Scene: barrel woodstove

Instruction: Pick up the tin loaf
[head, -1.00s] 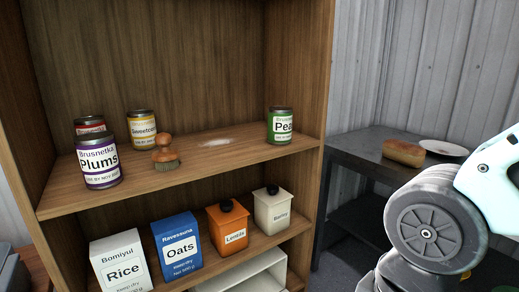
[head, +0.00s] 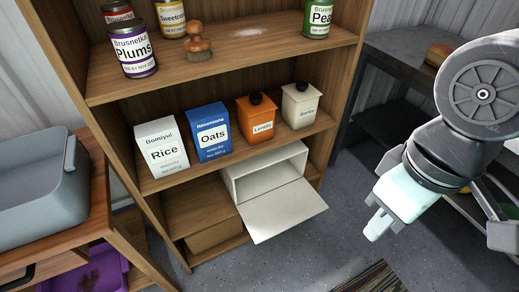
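The tin loaf (head: 437,54), a brown oblong bread, lies on the dark metal table (head: 395,45) at the upper right of the head view. My arm covers part of it. My gripper (head: 377,222) hangs at the right, with pale end parts pointing down and left over the floor. It is well below and in front of the loaf in the picture, apart from it. I cannot make out its finger gap or anything held.
A grey tub (head: 40,190) stands left. Grey floor is clear before the metal table.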

